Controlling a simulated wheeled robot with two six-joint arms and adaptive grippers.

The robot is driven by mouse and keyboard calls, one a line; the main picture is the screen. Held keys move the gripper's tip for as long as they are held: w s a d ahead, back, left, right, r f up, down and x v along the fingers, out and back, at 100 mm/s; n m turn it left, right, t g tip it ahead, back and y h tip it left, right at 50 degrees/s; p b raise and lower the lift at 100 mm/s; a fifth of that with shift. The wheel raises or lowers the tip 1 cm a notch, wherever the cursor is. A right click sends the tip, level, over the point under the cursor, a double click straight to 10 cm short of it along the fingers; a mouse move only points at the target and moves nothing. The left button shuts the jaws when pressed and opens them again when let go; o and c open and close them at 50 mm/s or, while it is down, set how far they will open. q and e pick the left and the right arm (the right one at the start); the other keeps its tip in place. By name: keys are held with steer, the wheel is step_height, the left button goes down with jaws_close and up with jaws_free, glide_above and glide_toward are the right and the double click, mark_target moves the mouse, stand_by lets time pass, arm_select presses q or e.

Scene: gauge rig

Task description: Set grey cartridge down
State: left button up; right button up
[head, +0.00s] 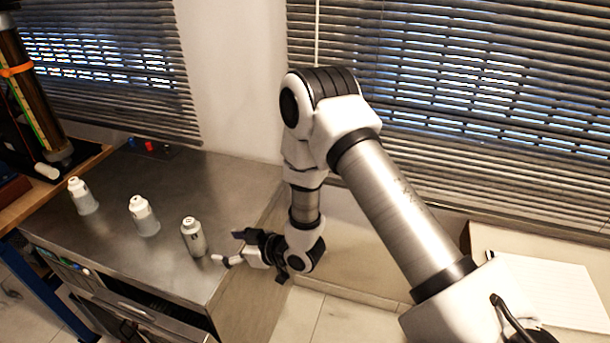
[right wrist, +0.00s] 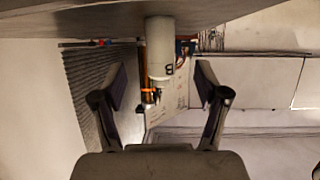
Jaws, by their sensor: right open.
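The grey cartridge (head: 193,238) stands upright on the metal bench top (head: 140,265), the rightmost of three bottle-like cartridges. In the right wrist view, which is upside down, a pale cartridge (right wrist: 160,48) appears between the two fingers and somewhat beyond them. My right gripper (head: 229,247) is open and empty, just right of the grey cartridge in the head view, with a small gap between them. Its spread fingers also show in the right wrist view (right wrist: 161,78). My left gripper is not in view.
Two whiter cartridges, one in the middle (head: 143,216) and one at the left (head: 82,196), stand in a row on the bench. Small red and blue items (head: 151,146) lie at the bench's back. The bench's right edge is under my right gripper. Window blinds hang behind.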

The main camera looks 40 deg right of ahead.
steer(key=s+d+f+m+g+h, duration=0.1)
steer(key=s+f+g, duration=0.3)
steer(key=s, duration=0.6)
steer(key=s+d+f+m+g+h, duration=0.2)
steer(key=s+f, duration=0.4)
steer(key=s, duration=0.5)
steer(key=s+d+f+m+g+h, duration=0.2)
steer(key=s+f+g, duration=0.3)
steer(key=s, duration=0.6)
steer(key=shift+s+d+f+m+g+h, duration=0.2)
steer(key=shift+f+m+g+h, duration=0.1)
steer(key=shift+f+m+h, duration=0.25)
steer(key=shift+r, duration=0.1)
